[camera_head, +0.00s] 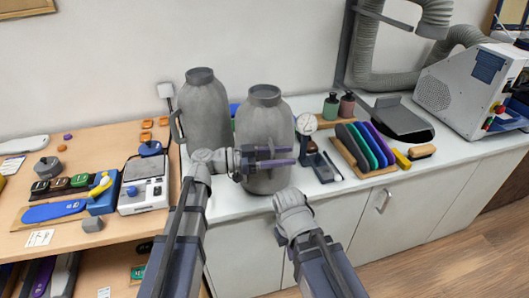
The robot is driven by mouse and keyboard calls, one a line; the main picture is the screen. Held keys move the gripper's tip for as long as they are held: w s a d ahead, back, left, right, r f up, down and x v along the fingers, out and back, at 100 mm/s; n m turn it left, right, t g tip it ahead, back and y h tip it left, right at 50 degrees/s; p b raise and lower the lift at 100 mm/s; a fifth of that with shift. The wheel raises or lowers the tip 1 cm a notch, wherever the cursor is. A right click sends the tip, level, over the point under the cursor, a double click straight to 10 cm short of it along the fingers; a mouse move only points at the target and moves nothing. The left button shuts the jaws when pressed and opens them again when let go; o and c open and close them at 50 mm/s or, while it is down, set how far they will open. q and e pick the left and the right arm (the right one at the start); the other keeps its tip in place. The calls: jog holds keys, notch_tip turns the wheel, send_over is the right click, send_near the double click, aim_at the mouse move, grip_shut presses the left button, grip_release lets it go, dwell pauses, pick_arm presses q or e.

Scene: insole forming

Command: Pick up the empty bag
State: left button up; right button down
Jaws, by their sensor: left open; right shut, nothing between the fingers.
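I cannot make out a thing that is clearly an empty bag. Two large grey rounded vessels with narrow dark necks stand upright on the white counter: a rear one (205,108) with a side handle, and a front one (264,118). My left gripper (285,156) is open, its two fingers pointing right across the front of the nearer vessel. It hides part of that vessel, and I cannot tell whether it touches it. My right gripper (290,197) is lower, just below and right of the same vessel, shut and empty. Its fingertips are hard to make out.
A rack of coloured insoles (366,146), a round dial gauge (306,124) and two small bottles stand right of the vessels. A white machine (470,88) with a hose is farther right. A wooden table (110,232) with a scale and tools is left.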

pick_arm(q)
jog(key=shift+c, duration=0.3)
grip_shut()
dwell(1.1)
